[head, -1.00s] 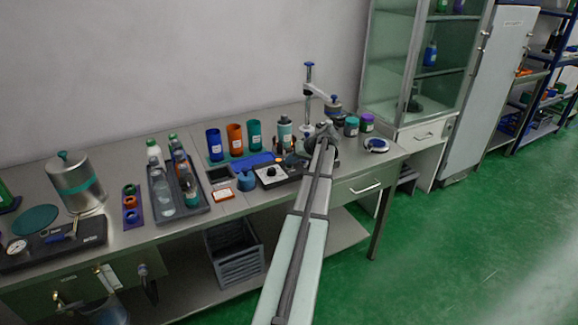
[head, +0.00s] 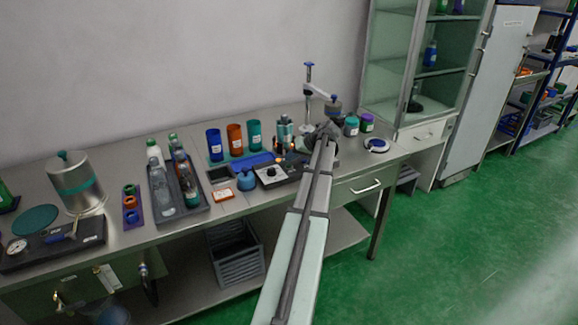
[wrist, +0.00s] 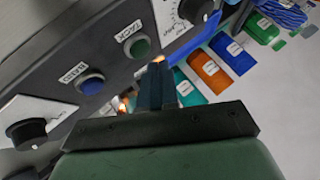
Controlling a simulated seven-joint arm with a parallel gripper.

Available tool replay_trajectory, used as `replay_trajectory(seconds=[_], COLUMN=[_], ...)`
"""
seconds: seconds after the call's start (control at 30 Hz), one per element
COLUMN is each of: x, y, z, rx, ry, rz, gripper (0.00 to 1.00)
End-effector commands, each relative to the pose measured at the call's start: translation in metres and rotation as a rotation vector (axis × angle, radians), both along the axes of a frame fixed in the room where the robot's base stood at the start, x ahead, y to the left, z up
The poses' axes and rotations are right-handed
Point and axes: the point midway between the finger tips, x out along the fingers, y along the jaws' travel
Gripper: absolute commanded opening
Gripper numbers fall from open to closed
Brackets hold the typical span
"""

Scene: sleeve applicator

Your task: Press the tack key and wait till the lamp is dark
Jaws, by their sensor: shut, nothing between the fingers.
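In the wrist view, the tack key (wrist: 139,46) is a round green button under a TACK label on a dark panel. My gripper (wrist: 157,68) is shut and empty, its fingertips just below and right of that key in the picture. They look apart from the key; the height gap is unclear. An orange glow (wrist: 122,106) shows beside the fingers, and another small glow is at the fingertips. In the head view, an orange glow (head: 278,160) shows at the applicator, consistent with a lit lamp. My arm hides much of the applicator there.
A blue band key (wrist: 90,84) and a black knob (wrist: 27,131) lie along the panel, with a dial (wrist: 190,10) at the other end. Blue, orange and teal cups (head: 235,139) stand behind. A press stand (head: 309,95) rises behind my arm.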

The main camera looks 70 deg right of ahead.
Motion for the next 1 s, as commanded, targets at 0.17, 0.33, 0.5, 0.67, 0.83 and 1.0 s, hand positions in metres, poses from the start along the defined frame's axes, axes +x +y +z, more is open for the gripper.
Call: replay_trajectory(seconds=[0.17,0.33,0.5,0.67,0.83,1.0], x=[0.0,0.0,0.0,0.0,0.0,0.0], y=[0.0,-0.001,0.0,0.0,0.0,0.0], z=[0.002,0.011,0.025,0.037,0.049,0.05], rx=[0.0,-0.002,-0.001,-0.001,-0.001,0.0], ry=[0.0,0.0,-0.001,-0.001,-0.001,0.0], rz=[0.0,0.0,-0.001,0.0,0.0,0.0], gripper=[0.0,0.0,0.0,0.0,0.0,0.0])
